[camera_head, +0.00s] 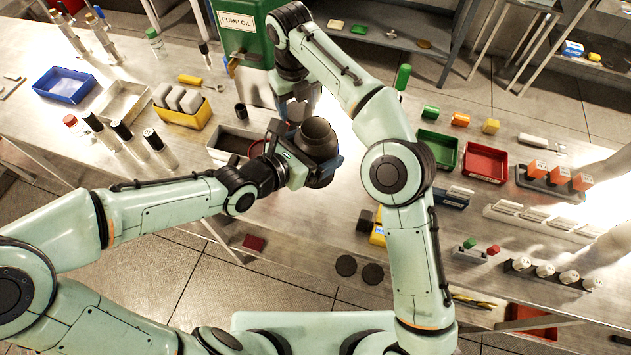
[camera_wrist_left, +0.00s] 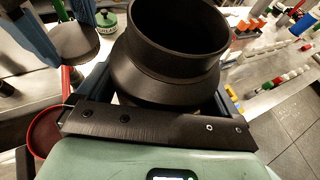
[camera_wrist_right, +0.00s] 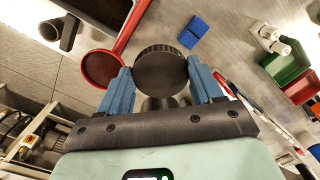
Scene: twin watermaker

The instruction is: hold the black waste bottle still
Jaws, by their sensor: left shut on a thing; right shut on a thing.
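The black waste bottle (camera_head: 318,143) is held above the bench edge in the head view. Its wide mouth is open and faces up in the left wrist view (camera_wrist_left: 178,50). My left gripper (camera_head: 315,165) is shut around the bottle's body, one finger on each side. My right gripper (camera_head: 297,112) is just behind the bottle and is shut on a round black cap. The ribbed cap (camera_wrist_right: 160,70) sits between the blue fingers in the right wrist view. It also shows apart from the bottle mouth in the left wrist view (camera_wrist_left: 76,43).
A red round dish with a long handle (camera_wrist_right: 102,68) lies near both grippers. The green pump oil container (camera_head: 240,32) stands behind my right gripper. Green (camera_head: 437,150) and red (camera_head: 485,162) trays lie to the right. A yellow bin (camera_head: 184,113) is to the left.

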